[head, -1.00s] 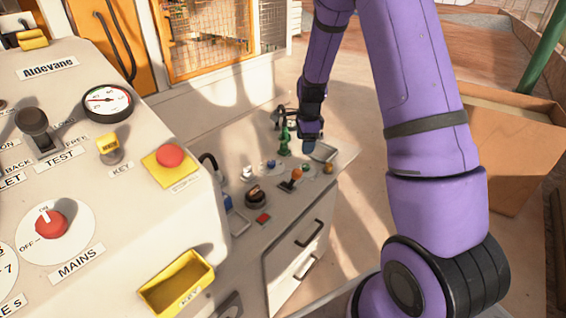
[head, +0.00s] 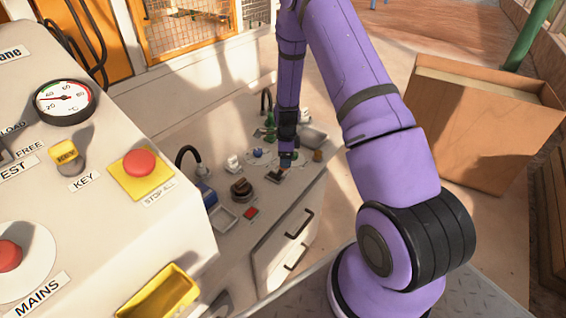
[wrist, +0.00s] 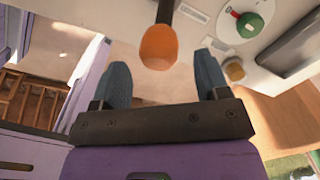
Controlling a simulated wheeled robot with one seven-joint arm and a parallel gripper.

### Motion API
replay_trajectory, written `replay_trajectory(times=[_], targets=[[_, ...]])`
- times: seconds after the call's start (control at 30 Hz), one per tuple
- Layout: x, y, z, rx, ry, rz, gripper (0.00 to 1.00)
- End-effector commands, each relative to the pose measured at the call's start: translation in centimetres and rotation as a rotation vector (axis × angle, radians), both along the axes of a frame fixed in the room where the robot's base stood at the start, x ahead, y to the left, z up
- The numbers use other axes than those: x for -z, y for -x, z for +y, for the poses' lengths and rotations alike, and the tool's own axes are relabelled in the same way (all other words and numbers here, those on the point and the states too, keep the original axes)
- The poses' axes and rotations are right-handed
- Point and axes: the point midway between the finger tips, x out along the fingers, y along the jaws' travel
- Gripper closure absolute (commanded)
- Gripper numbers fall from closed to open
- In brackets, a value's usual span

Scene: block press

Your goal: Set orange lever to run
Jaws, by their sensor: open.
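The orange lever's knob (wrist: 159,46) shows in the wrist view on a dark stem rising from the pale panel. My gripper (wrist: 162,75) is open, with one blue-grey finger to each side below the knob in the picture; nothing is held. I cannot tell whether the knob is between the fingers or just beyond them. In the head view my gripper (head: 285,160) is over the lever's dark base (head: 276,175) on the low bench and hides most of the lever. The label beside it is too small to read.
A brown rotary knob (head: 241,188), a red button (head: 250,213) and a black curved pipe (head: 187,153) stand on the bench. The tall control console (head: 190,225) is at left.

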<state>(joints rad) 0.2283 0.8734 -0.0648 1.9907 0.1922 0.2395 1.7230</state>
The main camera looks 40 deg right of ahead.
Motion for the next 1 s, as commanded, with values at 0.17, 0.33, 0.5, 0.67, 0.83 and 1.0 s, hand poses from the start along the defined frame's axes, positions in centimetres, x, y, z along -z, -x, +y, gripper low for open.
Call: replay_trajectory(times=[0.17, 0.33, 0.5, 0.67, 0.83, 1.0], targets=[[2.3, 0.0, 0.0, 0.000, 0.000, 0.001, 0.31], [3.1, -0.1, 0.0, -0.001, -0.001, 0.001, 0.31], [3.3, -0.1, 0.0, -0.001, -0.001, 0.001, 0.31], [3.2, -0.1, 0.0, -0.001, -0.001, 0.001, 0.41], [3.2, -0.1, 0.0, 0.000, 0.000, 0.000, 0.80], [3.2, -0.1, -0.1, -0.001, 0.001, 0.001, 0.99]])
